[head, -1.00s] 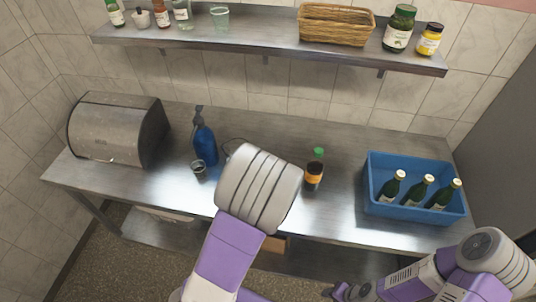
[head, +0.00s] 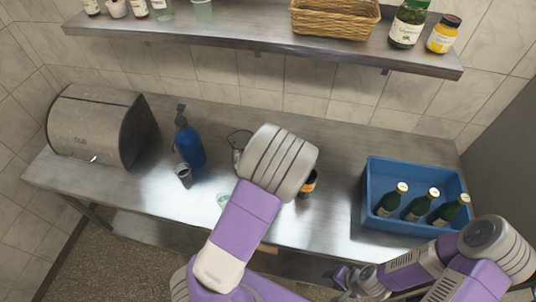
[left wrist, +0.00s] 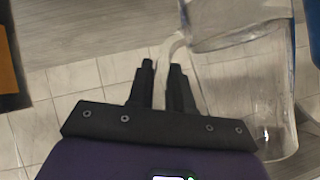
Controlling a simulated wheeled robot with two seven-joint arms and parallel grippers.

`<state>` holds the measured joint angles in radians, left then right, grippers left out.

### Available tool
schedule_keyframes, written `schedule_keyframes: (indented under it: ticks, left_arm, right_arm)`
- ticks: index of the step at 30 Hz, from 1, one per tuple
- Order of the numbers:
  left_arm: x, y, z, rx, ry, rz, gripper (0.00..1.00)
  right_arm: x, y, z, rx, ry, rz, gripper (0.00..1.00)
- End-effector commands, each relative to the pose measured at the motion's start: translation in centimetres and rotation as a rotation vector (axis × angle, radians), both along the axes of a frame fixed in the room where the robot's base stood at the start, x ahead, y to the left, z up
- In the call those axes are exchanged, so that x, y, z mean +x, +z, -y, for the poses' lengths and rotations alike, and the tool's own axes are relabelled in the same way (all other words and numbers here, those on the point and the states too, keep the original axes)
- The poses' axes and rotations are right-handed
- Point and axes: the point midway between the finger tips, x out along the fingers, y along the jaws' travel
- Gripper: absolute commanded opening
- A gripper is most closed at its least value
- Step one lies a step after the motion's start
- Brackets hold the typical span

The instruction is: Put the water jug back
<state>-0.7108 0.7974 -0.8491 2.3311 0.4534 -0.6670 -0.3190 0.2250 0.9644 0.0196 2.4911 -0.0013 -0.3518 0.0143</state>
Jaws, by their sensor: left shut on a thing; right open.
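The clear water jug (left wrist: 250,85) fills the right of the left wrist view, its pale handle between my left fingers. My left gripper (left wrist: 161,78) is shut on that handle. In the head view my left forearm and wrist hide this gripper and most or all of the jug. A small clear shape (head: 223,200) shows just left of my arm over the counter; I cannot tell whether it is the jug. My right gripper (head: 345,279) is open and empty, low in front of the counter's front edge, away from the jug.
The shelf (head: 240,38) above bears a basket (head: 335,18) and jars.

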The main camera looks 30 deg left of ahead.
Motion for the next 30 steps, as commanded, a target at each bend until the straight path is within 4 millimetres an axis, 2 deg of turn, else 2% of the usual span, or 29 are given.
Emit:
schedule_keyframes:
  ticks: [5,12,23,24,28,30]
  left_arm:
    - [0.2,-0.8,0.0,0.003,-0.002,0.006,0.0]
    - [0.1,-3.6,-0.1,0.005,-0.001,0.005,0.0]
    - [0.2,-3.9,0.0,0.002,-0.001,0.008,0.0]
    - [0.0,-4.1,0.0,-0.001,-0.001,0.001,0.23]
    - [0.0,-4.1,0.0,-0.001,-0.001,0.001,0.43]
    - [0.0,-4.1,0.0,-0.001,-0.001,0.001,0.46]
  right_arm:
    - [0.0,-0.2,0.0,0.0,0.0,0.0,0.43]
    - [0.0,-0.9,0.0,0.0,0.0,0.001,0.43]
    - [0.0,-1.0,0.0,0.0,0.0,0.001,0.43]
    - [0.0,-1.0,0.0,0.0,0.0,0.001,0.43]
    - [0.0,-1.0,0.0,0.0,0.0,0.001,0.43]
    - [0.0,-1.0,0.0,0.0,0.0,0.001,0.43]
